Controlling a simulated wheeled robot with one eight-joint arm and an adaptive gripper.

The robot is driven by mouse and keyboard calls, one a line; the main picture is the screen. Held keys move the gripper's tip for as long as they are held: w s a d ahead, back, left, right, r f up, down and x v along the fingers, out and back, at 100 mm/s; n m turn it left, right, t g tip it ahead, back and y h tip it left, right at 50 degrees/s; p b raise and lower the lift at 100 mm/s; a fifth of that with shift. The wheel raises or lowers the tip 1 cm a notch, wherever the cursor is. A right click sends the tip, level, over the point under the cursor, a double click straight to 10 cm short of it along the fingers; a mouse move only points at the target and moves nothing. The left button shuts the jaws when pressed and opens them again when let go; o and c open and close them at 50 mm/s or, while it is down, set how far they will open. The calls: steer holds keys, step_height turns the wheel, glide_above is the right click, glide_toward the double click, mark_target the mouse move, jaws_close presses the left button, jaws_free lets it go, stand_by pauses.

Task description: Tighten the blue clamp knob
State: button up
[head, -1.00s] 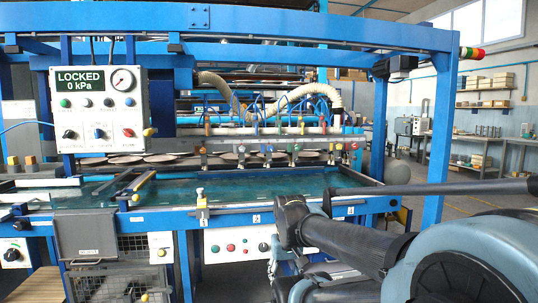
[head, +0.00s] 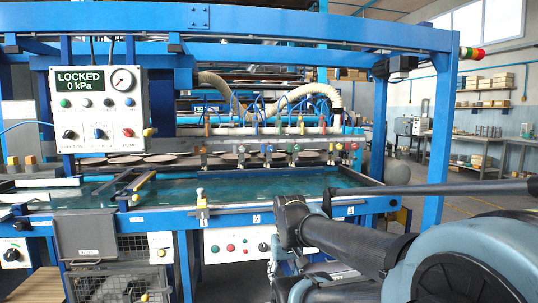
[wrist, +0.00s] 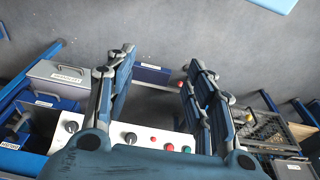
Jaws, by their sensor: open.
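In the head view, a row of small clamps with coloured knobs runs along the rail behind the teal bed. A small bluish knob (head: 267,148) shows near the middle of this row. It is too small to be sure that it is the blue clamp knob. My gripper (wrist: 158,62) is open in the wrist view, with nothing between its fingers. Grey floor shows beyond the fingertips. No clamp knob shows in the wrist view. In the head view my arm fills the lower right, and my gripper's fingers cannot be made out there.
A control box (head: 100,108) at upper left reads LOCKED and 0 kPa. A white front panel with buttons (head: 238,244) sits below the bed; a similar panel (wrist: 150,138) shows under my gripper. A blue frame post (head: 439,140) stands right of the bed. Shelves (head: 487,95) are far right.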

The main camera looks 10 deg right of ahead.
stand_by(0.5)
step_height(320, 180, up, 37)
steer(key=m+t+y, duration=0.1)
steer(key=m+t, duration=0.1)
steer(key=t, duration=0.9)
glide_above(271, 148)
steer(key=s+d, duration=0.2)
steer(key=s, duration=1.4)
steer(key=x, duration=1.1)
steer(key=a+x, duration=0.1)
steer(key=x, duration=0.4)
steer(key=shift+w, duration=0.3)
steer(key=shift+c, duration=0.6)
steer(key=c, duration=0.9)
